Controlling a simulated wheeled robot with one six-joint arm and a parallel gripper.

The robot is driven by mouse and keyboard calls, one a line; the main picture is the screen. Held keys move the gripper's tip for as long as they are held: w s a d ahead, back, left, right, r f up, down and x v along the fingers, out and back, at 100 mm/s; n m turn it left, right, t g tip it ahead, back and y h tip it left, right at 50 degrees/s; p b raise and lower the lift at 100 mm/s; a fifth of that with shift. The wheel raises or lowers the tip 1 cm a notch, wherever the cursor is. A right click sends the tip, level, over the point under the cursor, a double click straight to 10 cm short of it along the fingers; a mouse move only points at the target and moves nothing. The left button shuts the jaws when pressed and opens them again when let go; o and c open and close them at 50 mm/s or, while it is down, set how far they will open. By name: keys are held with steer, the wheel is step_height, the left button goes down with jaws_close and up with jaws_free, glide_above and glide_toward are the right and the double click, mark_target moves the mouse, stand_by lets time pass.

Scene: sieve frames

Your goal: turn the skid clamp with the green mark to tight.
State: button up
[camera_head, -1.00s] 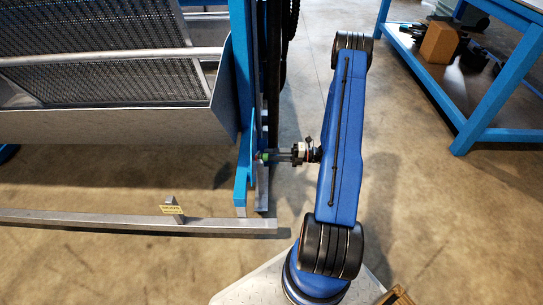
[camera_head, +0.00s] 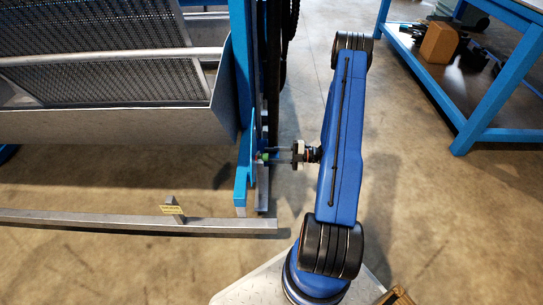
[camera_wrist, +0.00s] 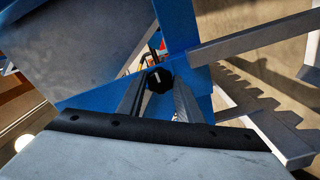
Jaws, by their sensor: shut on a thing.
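The skid clamp with the green mark (camera_head: 265,156) is at the foot of the blue upright in the head view, small and partly hidden by my gripper. In the wrist view its black knob (camera_wrist: 159,80) faces me, with a short, nearly vertical white line on it. My gripper (camera_head: 272,156) reaches it from the right. Its two fingers (camera_wrist: 158,88) lie on either side of the knob and are shut on it. The green mark cannot be made out in the wrist view.
The blue upright (camera_head: 243,120) carries a grey metal trough and mesh sieve (camera_head: 100,50). A blue workbench (camera_head: 480,125) stands at right. Floor between is clear.

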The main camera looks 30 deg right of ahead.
stand_by(0.3)
steer(key=o, duration=1)
steer(key=shift+o, duration=0.2)
steer(key=shift+d, duration=0.15)
steer(key=v, duration=1.7)
steer(key=shift+s, duration=0.2)
steer(key=shift+d, duration=0.1)
